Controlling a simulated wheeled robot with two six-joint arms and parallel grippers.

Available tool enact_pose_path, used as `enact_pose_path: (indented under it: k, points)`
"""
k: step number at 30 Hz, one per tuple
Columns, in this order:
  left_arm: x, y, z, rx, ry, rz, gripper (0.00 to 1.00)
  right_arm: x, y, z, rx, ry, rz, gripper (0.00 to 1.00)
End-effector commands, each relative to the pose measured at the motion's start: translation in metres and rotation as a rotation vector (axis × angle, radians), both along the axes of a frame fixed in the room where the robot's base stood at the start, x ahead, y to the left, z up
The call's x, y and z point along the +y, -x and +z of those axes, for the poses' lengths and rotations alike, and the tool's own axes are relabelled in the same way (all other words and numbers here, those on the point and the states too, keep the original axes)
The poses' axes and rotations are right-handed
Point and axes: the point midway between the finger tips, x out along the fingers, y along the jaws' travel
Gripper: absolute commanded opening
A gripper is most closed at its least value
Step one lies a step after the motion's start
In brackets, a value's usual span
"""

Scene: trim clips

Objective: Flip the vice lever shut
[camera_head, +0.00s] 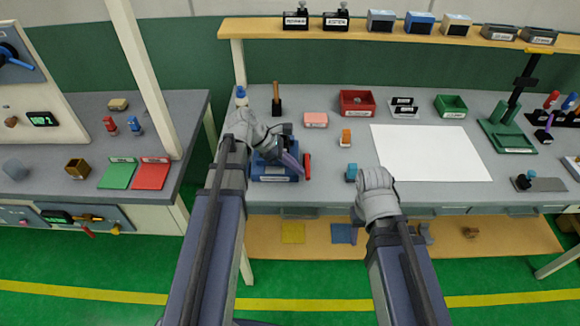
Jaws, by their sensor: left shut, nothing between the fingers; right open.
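The blue vice (272,178) sits near the front edge of the main bench, with a label on its front. A red upright piece (307,166), which looks like its lever, stands at its right side. My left gripper (288,158) is shut and empty over the vice, its fingers just left of the red piece. It hides much of the vice's top, and I cannot tell whether it touches the lever. My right gripper (362,180) is open, low by the bench's front edge, right of the vice. Its fingers are mostly hidden by its own wrist.
A small blue block (351,173) is beside my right gripper. An orange block (346,138), a pink box (316,119) and a red bin (357,103) stand behind. A white sheet (432,152) lies clear on the right. A post (140,75) rises at left.

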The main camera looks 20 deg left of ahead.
Motion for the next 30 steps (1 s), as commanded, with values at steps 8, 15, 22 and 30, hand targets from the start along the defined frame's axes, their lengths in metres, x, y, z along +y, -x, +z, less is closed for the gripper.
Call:
enact_pose_path:
  k: [8,15,22,30]
  points:
    - [-0.0002,-0.0001,0.0,0.0,0.0,0.0,0.0,0.0,0.0,0.0,0.0,0.0,0.0,0.5]
    - [-0.003,0.0015,0.0,0.0,0.0,0.032,0.0,0.0,0.0,0.0,0.0,0.0,0.0,0.5]
    - [-0.0051,0.0007,0.0,0.001,0.0,0.067,0.0,0.0,0.0,0.0,0.0,0.0,0.0,0.5]
    - [-0.0097,0.0007,0.0,-0.001,0.0,0.121,0.0,0.0,0.0,0.0,0.0,0.0,0.0,0.5]
